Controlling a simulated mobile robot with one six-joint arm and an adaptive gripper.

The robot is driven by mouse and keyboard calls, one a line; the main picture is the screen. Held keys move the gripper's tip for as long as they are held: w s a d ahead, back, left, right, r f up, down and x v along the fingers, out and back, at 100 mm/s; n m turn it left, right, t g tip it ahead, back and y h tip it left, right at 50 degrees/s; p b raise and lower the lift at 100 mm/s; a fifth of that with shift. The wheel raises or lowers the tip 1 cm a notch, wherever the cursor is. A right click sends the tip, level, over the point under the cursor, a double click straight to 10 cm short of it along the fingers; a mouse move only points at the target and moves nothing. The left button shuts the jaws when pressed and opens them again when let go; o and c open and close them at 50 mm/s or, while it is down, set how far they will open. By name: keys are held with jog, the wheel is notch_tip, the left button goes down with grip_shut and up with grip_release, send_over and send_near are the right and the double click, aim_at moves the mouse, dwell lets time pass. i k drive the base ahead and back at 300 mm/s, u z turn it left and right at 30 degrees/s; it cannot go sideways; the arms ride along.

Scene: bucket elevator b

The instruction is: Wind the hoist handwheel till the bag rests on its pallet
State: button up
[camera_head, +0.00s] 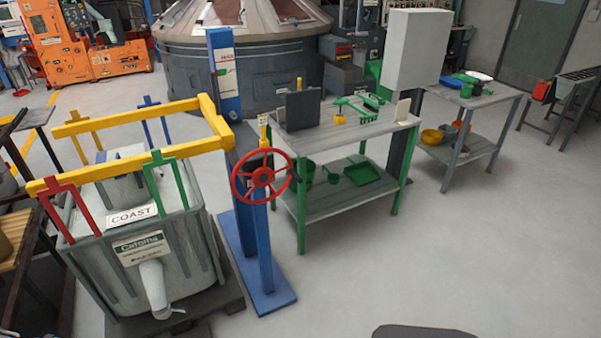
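The red hoist handwheel (261,176) is mounted on a short blue post in the middle of the view. Its several spokes and hub face me. The grey-green bag (190,250) is at the left, with coloured loops reaching up to a yellow lifting frame (190,148). It carries labels and a white spout (155,285) low on its front. The dark pallet (228,298) shows beneath it. I cannot tell whether the bag's underside touches the pallet. My gripper is not in view, and nothing is seen touching the wheel.
A tall blue column (223,75) stands behind the wheel on a blue base (258,275). A green-legged table (330,120) with tools is close to the wheel's right. Another table (478,98) stands farther right. The grey floor (430,250) at front right is open.

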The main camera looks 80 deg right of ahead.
aim_at(262, 177)
jog(key=z, duration=0.05)
jog(key=k, duration=1.65)
jog(key=z, duration=1.8)
jog(key=i, duration=0.9)
jog(key=z, duration=0.05)
